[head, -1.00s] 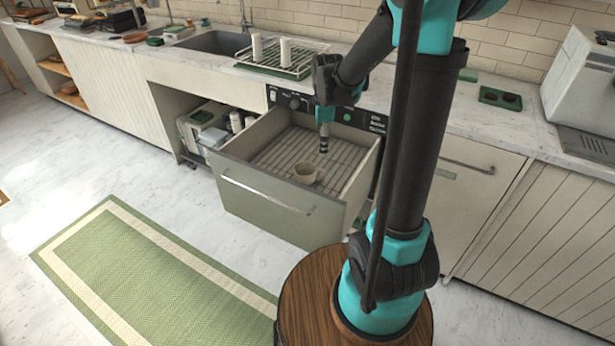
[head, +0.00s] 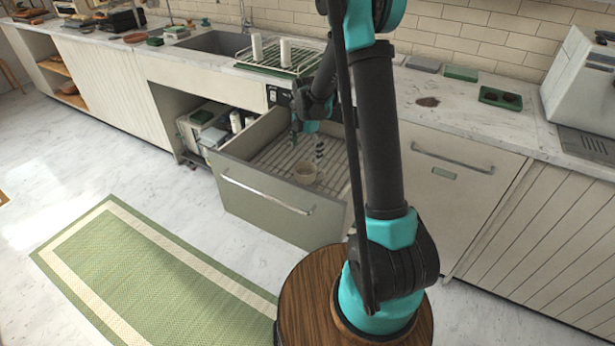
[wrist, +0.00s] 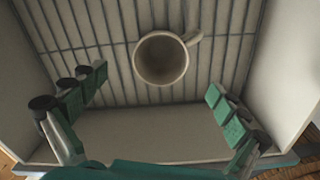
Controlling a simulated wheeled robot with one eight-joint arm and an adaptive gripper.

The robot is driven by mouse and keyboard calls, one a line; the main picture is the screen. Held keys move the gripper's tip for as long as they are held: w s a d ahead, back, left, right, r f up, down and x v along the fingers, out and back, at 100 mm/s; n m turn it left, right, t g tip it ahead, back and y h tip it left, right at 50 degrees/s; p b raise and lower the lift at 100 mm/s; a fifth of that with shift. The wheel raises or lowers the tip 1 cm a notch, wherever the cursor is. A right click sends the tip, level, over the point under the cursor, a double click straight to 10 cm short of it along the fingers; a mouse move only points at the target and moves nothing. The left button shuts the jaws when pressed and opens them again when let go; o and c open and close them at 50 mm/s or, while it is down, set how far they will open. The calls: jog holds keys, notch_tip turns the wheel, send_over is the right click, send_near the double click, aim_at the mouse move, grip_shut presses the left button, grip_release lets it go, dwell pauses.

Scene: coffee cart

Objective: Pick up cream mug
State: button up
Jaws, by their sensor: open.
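The cream mug (head: 306,172) stands upright on the wire rack inside the pulled-out drawer (head: 262,200), near its front. In the wrist view the mug (wrist: 161,58) is seen from above, empty, with its handle toward the upper right. My gripper (head: 307,146) is over the drawer, just above and behind the mug in the head view. In the wrist view my gripper (wrist: 155,103) has its fingers wide apart, with the mug beyond them and nothing between the pads. The gap between the fingertips and the mug is hard to judge.
The drawer's front wall (wrist: 150,135) and side walls rise close around the gripper. The counter (head: 450,105) runs above, with a dish rack (head: 285,62) and a green tray (head: 500,98). A green rug (head: 150,270) lies on open floor.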

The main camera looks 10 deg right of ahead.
aim_at(306, 168)
notch_tip(306, 168, down, 8)
jog(key=shift+d+f, duration=0.1)
jog(key=shift+f, duration=0.1)
dwell(0.3)
jog(key=c, duration=1.5)
jog(key=shift+r, duration=0.1)
jog(key=shift+c, duration=0.2)
